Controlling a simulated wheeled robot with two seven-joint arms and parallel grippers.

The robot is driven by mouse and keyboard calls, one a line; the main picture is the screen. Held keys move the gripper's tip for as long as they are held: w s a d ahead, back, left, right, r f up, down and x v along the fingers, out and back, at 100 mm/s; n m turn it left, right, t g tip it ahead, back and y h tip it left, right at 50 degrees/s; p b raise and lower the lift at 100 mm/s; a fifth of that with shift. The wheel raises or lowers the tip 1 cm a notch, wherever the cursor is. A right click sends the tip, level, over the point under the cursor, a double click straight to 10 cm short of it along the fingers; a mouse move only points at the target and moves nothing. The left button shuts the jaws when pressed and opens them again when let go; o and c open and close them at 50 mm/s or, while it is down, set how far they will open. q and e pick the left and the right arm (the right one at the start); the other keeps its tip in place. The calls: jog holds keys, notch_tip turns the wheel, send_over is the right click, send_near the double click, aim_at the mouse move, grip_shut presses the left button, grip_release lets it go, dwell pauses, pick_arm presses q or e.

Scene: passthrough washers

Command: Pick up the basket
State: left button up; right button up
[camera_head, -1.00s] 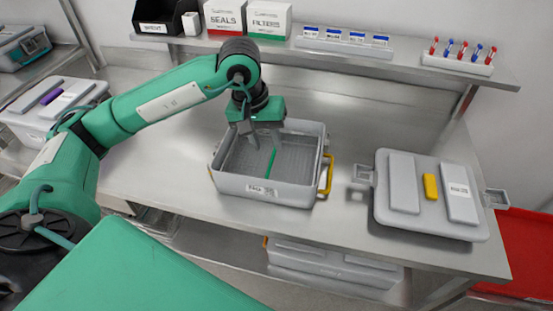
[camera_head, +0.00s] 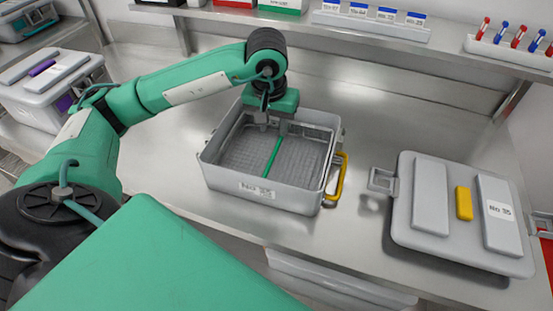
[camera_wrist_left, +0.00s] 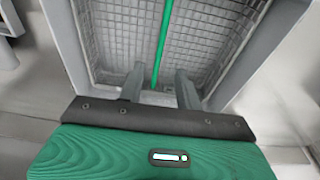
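The basket (camera_head: 245,155) is a grey mesh basket inside a grey open-topped container (camera_head: 262,190) on the steel bench. A thin green bar (camera_head: 273,157) lies along its middle. In the left wrist view the mesh (camera_wrist_left: 112,40) and the green bar (camera_wrist_left: 161,48) fill the top centre. My left gripper (camera_head: 272,123) points down at the far wall of the container. In the left wrist view its two fingers (camera_wrist_left: 160,88) stand apart with nothing seen gripped between them, near the basket's end. Whether they touch the rim cannot be told. My right gripper is not in view.
A yellow latch (camera_head: 338,178) sticks out from the container's right side. A grey lid (camera_head: 455,250) with a yellow block lies to the right on the bench. A shelf (camera_head: 350,38) with boxes and racks runs behind. Bench between container and lid is clear.

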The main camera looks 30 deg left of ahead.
aim_at(275, 151)
pick_arm(q)
jog(key=f, duration=0.4)
jog(key=w+f, duration=0.1)
jog(key=f, duration=0.1)
jog(key=shift+a+f+p, duration=0.15)
jog(key=shift+p, duration=0.25)
jog(key=shift+f, duration=0.4)
jog(key=f, duration=0.1)
jog(key=f+p, duration=0.2)
jog(key=f, duration=0.1)
jog(key=shift+w+a, duration=0.15)
jog(key=shift+w, duration=0.1)
jog(key=shift+f, duration=0.2)
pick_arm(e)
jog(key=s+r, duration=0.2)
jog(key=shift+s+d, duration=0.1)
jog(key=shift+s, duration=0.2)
pick_arm(q)
grip_shut()
